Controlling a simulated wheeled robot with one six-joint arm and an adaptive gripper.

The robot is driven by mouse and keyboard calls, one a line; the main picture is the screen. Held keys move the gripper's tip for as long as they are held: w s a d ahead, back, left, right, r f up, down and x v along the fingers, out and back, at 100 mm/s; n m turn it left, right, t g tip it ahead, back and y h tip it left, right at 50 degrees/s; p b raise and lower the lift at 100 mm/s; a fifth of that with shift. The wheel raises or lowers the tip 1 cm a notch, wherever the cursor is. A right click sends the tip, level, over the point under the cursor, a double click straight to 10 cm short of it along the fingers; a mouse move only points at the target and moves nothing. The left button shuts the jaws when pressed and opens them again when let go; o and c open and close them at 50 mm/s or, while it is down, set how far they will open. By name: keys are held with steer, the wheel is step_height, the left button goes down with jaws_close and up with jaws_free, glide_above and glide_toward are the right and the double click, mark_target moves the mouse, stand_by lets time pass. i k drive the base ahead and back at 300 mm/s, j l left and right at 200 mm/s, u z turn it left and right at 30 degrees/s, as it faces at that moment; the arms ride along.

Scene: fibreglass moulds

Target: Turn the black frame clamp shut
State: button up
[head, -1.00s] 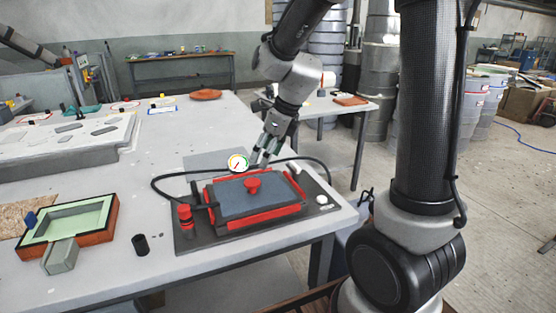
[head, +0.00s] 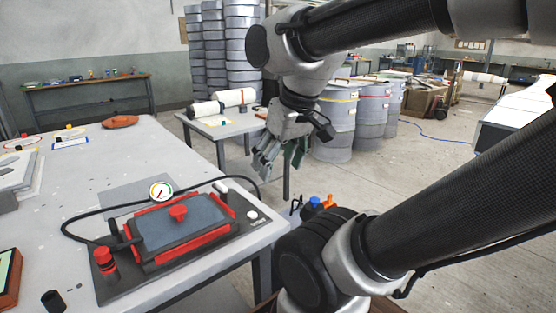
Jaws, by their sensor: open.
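A black clamp-like bar (head: 122,241) shows at the frame's left side, next to a red-topped post (head: 103,259). Whether this clamp is turned shut cannot be made out. Another small black part (head: 231,201) stands at the frame's right corner. My gripper (head: 278,165) is open and empty, pointing down, right of the frame and apart from it.
A gauge (head: 161,190) with a black hose stands behind the frame. A small black cylinder (head: 53,300) and a mould's orange edge (head: 13,290) are at front left. A side table (head: 222,129) and drums (head: 335,125) stand behind my gripper.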

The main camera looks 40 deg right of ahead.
mark_target(116, 236)
steer(key=i+l+u, duration=0.1)
steer(key=u, duration=0.3)
steer(key=i+l+u, duration=0.1)
steer(key=u, duration=0.25)
steer(key=l+u, duration=0.15)
steer(key=u, duration=0.25)
steer(key=i, duration=0.05)
